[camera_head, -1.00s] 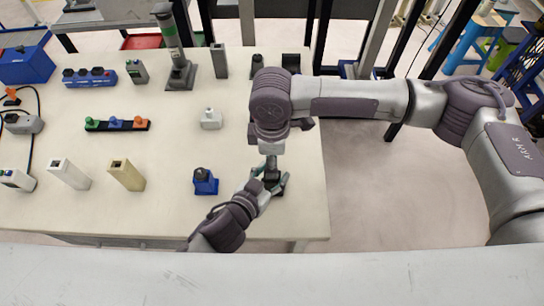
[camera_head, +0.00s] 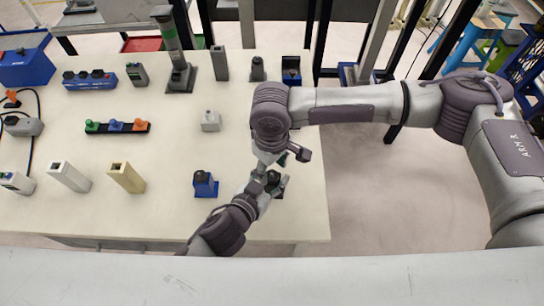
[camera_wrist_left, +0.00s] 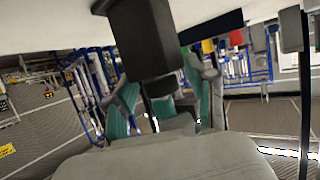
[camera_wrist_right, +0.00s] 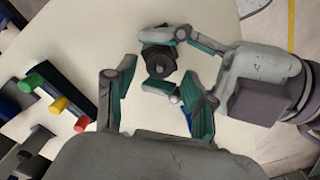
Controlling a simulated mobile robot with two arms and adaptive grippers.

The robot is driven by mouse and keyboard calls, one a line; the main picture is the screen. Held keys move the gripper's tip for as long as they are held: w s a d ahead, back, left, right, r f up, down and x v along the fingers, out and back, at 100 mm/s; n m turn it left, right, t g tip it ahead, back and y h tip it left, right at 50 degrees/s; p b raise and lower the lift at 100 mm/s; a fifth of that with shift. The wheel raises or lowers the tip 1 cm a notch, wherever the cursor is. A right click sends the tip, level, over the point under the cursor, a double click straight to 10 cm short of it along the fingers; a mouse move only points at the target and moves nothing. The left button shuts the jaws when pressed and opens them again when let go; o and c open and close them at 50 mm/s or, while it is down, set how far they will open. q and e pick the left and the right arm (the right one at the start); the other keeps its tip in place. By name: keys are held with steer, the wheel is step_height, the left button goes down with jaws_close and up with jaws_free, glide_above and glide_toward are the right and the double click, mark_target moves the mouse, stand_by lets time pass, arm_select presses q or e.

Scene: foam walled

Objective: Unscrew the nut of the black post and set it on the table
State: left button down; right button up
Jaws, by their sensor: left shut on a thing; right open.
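The black post (camera_head: 273,180) stands near the right front part of the table. My left gripper (camera_head: 266,186) is shut on it from the front left. In the left wrist view the dark post (camera_wrist_left: 150,45) fills the space between my left fingers (camera_wrist_left: 165,105). In the right wrist view the post's dark round top (camera_wrist_right: 158,64) has a small grey centre; I cannot clearly tell the nut from the post there. My right gripper (camera_wrist_right: 158,95) is open above the post, its fingers on either side, apart from the top.
A blue block with a black top (camera_head: 205,185) stands left of the post on the white table (camera_head: 230,140). The table's right edge is close to the post.

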steer(key=shift+f, duration=1.2)
jaws_close()
steer(key=n, duration=0.9)
steer(key=shift+n, duration=0.4)
steer(key=shift+o, duration=0.3)
jaws_free()
steer(key=shift+r, duration=0.1)
